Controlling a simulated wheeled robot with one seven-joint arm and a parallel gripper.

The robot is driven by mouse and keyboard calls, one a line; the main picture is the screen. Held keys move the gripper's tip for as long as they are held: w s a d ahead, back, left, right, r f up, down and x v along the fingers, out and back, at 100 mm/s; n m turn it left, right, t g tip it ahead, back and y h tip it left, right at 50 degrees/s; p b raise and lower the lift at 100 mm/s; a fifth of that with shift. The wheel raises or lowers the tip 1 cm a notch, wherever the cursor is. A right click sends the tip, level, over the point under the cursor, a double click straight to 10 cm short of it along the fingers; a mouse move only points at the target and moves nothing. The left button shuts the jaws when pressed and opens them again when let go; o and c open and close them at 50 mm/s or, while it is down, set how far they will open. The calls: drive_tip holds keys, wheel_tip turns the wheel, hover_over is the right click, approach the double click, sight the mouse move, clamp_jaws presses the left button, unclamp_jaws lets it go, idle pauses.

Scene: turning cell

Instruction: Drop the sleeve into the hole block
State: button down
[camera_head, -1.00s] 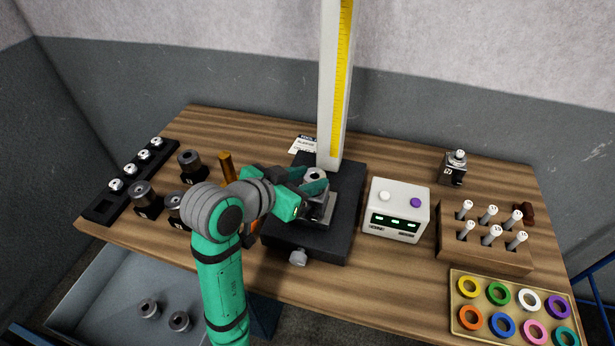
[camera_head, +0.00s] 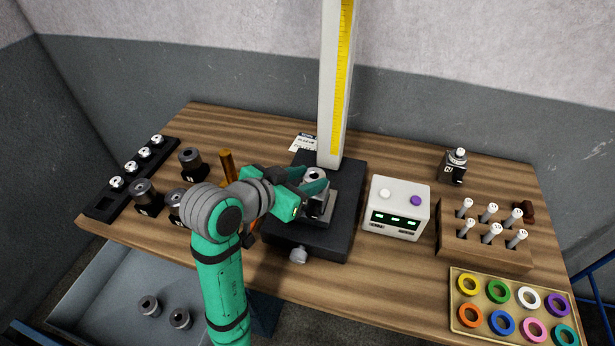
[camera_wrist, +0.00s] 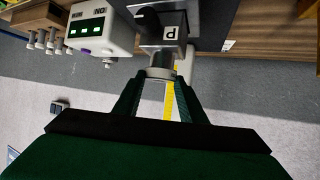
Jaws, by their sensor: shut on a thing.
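The sleeve (camera_head: 314,174), a grey metal ring with a dark bore, is between the fingers of my gripper (camera_head: 309,184). The hole block (camera_head: 319,213), a grey metal block, sits on the dark base of the tall column stand, directly under the sleeve. In the wrist view my gripper (camera_wrist: 160,80) is shut on the sleeve (camera_wrist: 161,72), which is against the block's face side. The block (camera_wrist: 163,35) there bears a white label with a letter. How deep the sleeve sits in the block is hidden.
A column with a yellow scale (camera_head: 340,80) rises just behind the block. A white box with green displays (camera_head: 396,209) stands to the right, with a peg rack (camera_head: 485,249) and a ring tray (camera_head: 455,325) beyond. Dark cylinders (camera_head: 191,166) stand to the left.

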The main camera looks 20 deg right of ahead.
drive_tip(key=shift+f, duration=1.1)
idle(0.3)
drive_tip(key=c, duration=1)
unclamp_jaws()
drive_tip(key=shift+c, duration=0.2)
drive_tip(key=v, duration=1)
drive_tip(key=shift+s+a+r, duration=0.15)
drive_tip(key=shift+s+a, duration=0.05)
drive_tip(key=shift+a, duration=0.1)
